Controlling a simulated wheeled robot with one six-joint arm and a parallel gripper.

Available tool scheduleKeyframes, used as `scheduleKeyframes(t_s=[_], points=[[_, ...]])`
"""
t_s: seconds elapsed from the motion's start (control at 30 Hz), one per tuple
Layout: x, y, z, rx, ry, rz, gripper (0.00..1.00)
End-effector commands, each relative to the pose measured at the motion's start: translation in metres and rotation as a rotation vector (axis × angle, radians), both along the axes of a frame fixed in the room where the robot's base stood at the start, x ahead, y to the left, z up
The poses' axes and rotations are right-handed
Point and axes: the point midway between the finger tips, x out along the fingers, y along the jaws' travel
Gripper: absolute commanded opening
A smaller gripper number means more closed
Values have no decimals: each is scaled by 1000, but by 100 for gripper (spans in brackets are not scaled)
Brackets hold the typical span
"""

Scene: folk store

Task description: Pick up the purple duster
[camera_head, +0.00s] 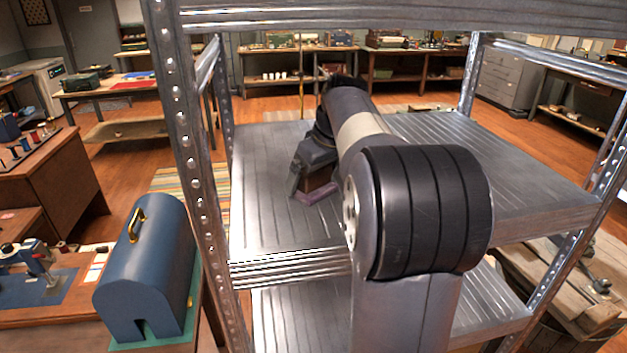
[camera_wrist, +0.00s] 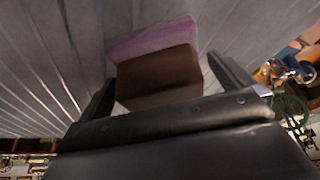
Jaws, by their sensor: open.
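The purple duster (camera_head: 318,194) lies on the grey metal shelf (camera_head: 262,215), left of the shelf's middle. It has a purple base and a brown block on top. In the wrist view the duster's brown block (camera_wrist: 155,75) is close and lies between the two dark fingers, with the purple part behind it. My gripper (camera_head: 308,180) is at the duster, with a finger on either side in the wrist view (camera_wrist: 162,72). The jaws are open. I cannot tell whether a finger touches the duster. My arm hides part of the shelf behind it.
Metal rack posts (camera_head: 185,150) stand at the corners, and another shelf (camera_head: 400,18) crosses above. A lower shelf (camera_head: 300,310) lies beneath. The rest of the duster's shelf looks bare. A blue domed case (camera_head: 150,270) stands outside the rack at left.

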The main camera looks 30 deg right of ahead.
Motion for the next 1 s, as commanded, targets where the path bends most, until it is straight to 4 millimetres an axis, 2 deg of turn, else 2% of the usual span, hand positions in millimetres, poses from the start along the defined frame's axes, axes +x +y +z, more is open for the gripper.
scheduleKeyframes(t_s=[0.13,0.37,0.9,1.0], points=[[5,2,-13,0,0,0,100],[6,2,-15,0,-1,1,100],[6,2,-14,0,-2,0,57],[6,2,-14,0,-2,0,57]])
